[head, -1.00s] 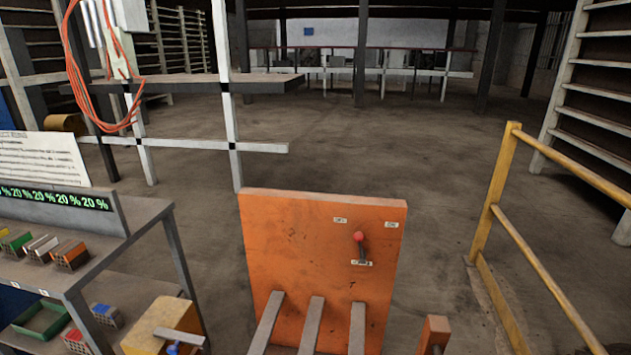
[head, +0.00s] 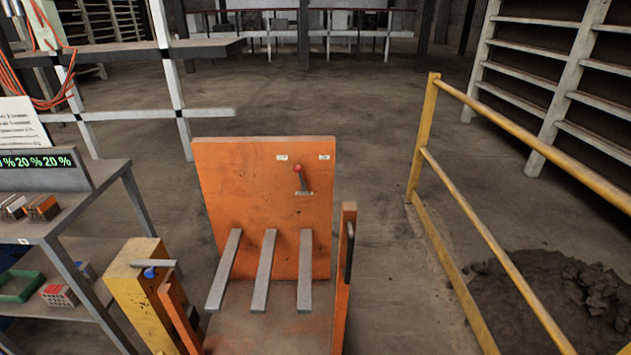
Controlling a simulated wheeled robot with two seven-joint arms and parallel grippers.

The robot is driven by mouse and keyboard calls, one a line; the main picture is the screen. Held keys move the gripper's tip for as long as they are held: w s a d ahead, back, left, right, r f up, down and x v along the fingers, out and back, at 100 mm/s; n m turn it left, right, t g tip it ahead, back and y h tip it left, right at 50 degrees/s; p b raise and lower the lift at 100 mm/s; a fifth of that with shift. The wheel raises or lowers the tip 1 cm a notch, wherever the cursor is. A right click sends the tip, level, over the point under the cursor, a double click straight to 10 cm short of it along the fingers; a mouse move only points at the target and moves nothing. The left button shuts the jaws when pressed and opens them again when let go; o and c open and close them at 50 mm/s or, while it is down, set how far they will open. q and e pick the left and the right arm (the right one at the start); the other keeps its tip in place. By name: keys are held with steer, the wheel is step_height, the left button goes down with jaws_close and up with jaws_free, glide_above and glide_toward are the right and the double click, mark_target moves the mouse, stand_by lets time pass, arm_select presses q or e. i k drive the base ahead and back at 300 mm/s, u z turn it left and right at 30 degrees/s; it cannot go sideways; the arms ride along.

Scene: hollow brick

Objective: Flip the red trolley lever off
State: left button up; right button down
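The orange trolley (head: 262,185) stands ahead of me in the head view, its upright panel facing me and several grey slats in front of it. The red-knobbed lever (head: 299,173) sits on the upper right of that panel, its knob at the upper left end of a short dark stem. Two small white labels are above it, left and right, and one is below. Their text is too small to read now. Neither of my grippers is in view.
A yellow post (head: 145,295) with a blue-tipped part stands left of the trolley. A shelf (head: 100,200) with bricks and a green display is at left. A yellow railing (head: 478,225) runs along the right, with a dark rubble heap (head: 560,295) beyond. Open floor lies behind the trolley.

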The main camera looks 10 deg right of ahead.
mark_target(298, 168)
steer(key=z, duration=0.25)
steer(key=i, duration=1.1)
steer(key=u, duration=0.65)
